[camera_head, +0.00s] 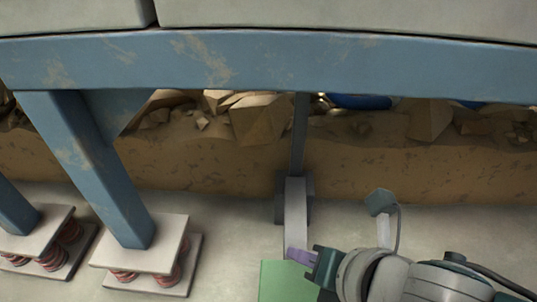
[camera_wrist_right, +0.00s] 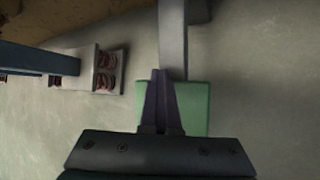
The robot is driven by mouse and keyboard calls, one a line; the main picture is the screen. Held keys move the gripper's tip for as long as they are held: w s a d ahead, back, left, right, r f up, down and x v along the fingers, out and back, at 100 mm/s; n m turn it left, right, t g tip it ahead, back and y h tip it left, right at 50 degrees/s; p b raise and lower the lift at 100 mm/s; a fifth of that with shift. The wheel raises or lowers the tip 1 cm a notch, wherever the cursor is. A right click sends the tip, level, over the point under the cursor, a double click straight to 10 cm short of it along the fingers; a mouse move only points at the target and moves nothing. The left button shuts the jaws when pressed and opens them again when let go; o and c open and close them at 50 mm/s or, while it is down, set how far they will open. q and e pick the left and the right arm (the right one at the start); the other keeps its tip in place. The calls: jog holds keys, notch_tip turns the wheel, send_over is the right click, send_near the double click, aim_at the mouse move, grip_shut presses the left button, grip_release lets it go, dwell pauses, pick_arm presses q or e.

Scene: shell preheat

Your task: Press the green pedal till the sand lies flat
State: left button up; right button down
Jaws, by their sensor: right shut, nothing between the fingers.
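The green pedal (camera_head: 282,282) is a flat square plate at the bottom of the head view, on the end of a grey lever (camera_head: 296,215). My right gripper (camera_head: 299,256) has purple fingers and is shut and empty. It is over the pedal, near where the lever meets the plate. In the right wrist view the pedal (camera_wrist_right: 194,112) lies behind the shut fingers (camera_wrist_right: 160,75). I cannot tell whether the fingers touch it. My left gripper is not in view. No sand surface that I can identify as the task's sand shows.
A worn blue steel frame (camera_head: 300,62) crosses the view, with legs on white plates over red springs (camera_head: 140,258). Brown rocks and earth (camera_head: 220,160) lie behind it. The pale floor (camera_head: 220,225) between the spring feet and the pedal is clear.

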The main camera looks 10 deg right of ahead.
jog(key=shift+s+f, duration=0.1)
jog(key=shift+f, duration=0.85)
dwell(0.5)
jog(key=shift+r, duration=0.1)
notch_tip(320, 180, up, 5)
jog(key=p, duration=0.5)
jog(key=shift+s+a+r+p, duration=0.15)
jog(key=shift+s+r+p, duration=0.25)
jog(key=shift+p, duration=0.3)
jog(key=shift+w, duration=0.15)
jog(key=shift+w, duration=0.2)
jog(key=shift+r, duration=0.15)
